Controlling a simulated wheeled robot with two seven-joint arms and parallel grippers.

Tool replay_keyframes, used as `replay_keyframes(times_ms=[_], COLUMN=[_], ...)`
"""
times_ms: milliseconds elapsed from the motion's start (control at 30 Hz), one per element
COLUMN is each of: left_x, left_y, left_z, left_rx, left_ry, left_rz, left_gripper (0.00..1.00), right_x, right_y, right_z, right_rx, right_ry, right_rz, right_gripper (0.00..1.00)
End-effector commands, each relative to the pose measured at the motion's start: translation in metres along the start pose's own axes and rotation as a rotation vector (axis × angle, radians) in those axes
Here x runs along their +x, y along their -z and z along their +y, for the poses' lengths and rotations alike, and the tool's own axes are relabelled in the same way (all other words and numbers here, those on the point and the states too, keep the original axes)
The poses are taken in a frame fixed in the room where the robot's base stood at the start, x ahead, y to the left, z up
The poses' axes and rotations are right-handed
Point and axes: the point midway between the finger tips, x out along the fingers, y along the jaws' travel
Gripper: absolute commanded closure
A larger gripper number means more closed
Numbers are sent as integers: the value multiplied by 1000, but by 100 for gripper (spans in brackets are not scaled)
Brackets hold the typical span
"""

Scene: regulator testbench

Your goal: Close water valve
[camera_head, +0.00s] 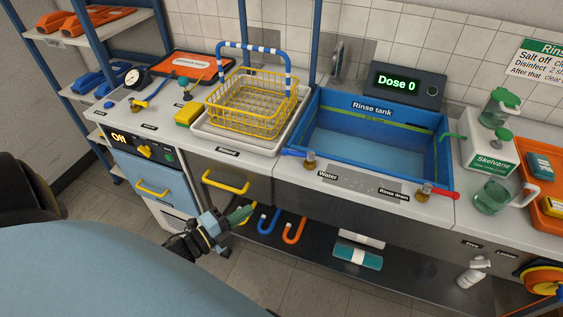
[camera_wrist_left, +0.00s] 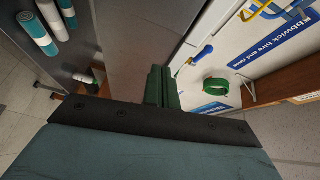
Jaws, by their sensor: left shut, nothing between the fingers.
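The water valve is at the front left corner of the rinse tank (camera_head: 378,137) in the head view. It has a brass body (camera_head: 310,160) and a blue lever (camera_head: 292,152) that points left. A "Water" label (camera_head: 327,176) is beside it. My left gripper (camera_head: 240,214) is below and left of the valve, in front of the counter and clear of the lever. Its green fingers are together and hold nothing; they also show in the left wrist view (camera_wrist_left: 161,88). My right gripper is not in view.
A similar valve with a red lever (camera_head: 445,194) is at the tank's right, by a "Rinse drain" label. A yellow basket (camera_head: 250,103) stands left of the tank. A yellow drawer handle (camera_head: 225,182) juts out near my left gripper. Blue and orange hooks (camera_head: 294,230) are below the counter.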

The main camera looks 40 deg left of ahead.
Motion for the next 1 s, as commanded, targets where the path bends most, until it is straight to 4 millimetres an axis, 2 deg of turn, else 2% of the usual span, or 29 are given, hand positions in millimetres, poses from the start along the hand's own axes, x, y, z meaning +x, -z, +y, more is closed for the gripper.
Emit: replay_keyframes(times_ms=[33,100,200,367,767,1000], left_x=[2,4,5,20,101,126], left_y=[5,12,19,23,37,20], left_z=[-25,-50,-69,-77,-90,-98], left_rx=[87,180,256,276,271,271], left_ry=[59,122,171,188,186,183], left_rz=[51,103,143,154,151,150], left_gripper=[100,100,100,100,100,100], right_x=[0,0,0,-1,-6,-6], right_y=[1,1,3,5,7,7], right_z=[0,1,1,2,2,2], right_rx=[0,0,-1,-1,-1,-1], right_ry=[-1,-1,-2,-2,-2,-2], right_rz=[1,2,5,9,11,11], right_gripper=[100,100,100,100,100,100])
